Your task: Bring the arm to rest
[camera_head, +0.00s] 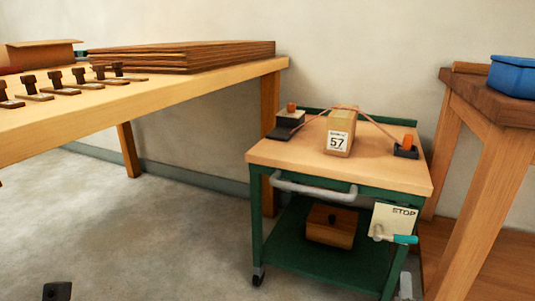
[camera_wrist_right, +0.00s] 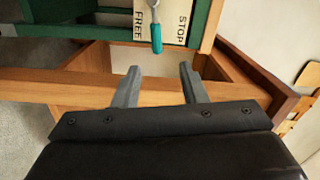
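My right gripper (camera_wrist_right: 158,88) is open and empty in the right wrist view, its two grey fingers apart with a gap between them. Wooden framing shows behind the fingers, and the green cart (camera_wrist_right: 205,12) is beyond. In the head view a pale grey piece, apparently a finger of this gripper (camera_head: 404,286), shows at the bottom edge by the cart's right leg. A small dark part (camera_head: 57,291) at the bottom left may belong to my left gripper; no fingers can be made out there.
The cart (camera_head: 255,195) carries a wooden block marked 57 (camera_head: 340,131). A STOP plate (camera_head: 393,219) with a teal-handled lever (camera_head: 404,239) hangs at its front right. A long bench (camera_head: 190,92) stands left, a table with a blue box (camera_head: 512,76) right. Open floor (camera_head: 150,235) lies left.

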